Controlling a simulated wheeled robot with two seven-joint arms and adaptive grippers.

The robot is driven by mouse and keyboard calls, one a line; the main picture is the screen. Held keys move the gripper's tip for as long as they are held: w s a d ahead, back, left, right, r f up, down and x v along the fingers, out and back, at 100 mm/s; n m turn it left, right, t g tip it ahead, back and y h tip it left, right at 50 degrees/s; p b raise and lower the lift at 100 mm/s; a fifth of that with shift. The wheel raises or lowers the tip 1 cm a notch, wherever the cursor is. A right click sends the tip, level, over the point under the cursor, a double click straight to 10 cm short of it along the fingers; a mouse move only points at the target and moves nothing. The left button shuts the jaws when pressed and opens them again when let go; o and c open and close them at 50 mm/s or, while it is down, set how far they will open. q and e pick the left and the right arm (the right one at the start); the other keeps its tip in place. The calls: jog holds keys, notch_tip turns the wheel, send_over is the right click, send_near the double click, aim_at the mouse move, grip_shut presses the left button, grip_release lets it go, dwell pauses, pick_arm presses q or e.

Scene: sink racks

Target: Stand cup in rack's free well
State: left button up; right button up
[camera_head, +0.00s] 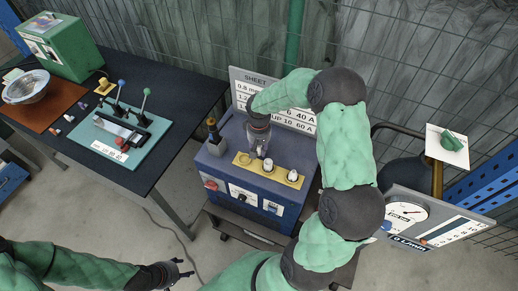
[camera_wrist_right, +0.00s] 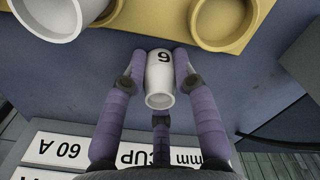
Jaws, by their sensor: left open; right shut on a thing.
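A white cup (camera_wrist_right: 160,82) marked with a 6 is between the fingers of my right gripper (camera_wrist_right: 160,65), which is shut on it. In the head view my right gripper (camera_head: 258,147) points down over the back edge of the yellow rack (camera_head: 254,166). In the wrist view an empty round yellow well (camera_wrist_right: 222,22) lies beyond the held cup, which is apart from it. Another white cup (camera_head: 292,175) stands at the rack's right end. A white shape (camera_head: 268,165) shows near the rack's middle. My left gripper (camera_head: 180,272) is open and empty at the bottom left.
The rack sits on a blue machine box (camera_head: 250,190) with a sign (camera_head: 290,116) behind it. A black table (camera_head: 165,100) with levers and a bowl (camera_head: 26,86) is at the left. A dial panel (camera_head: 408,212) is at the right.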

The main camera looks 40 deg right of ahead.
jog(key=shift+f, duration=0.15)
jog(key=o, duration=0.9)
jog(key=shift+o, duration=0.2)
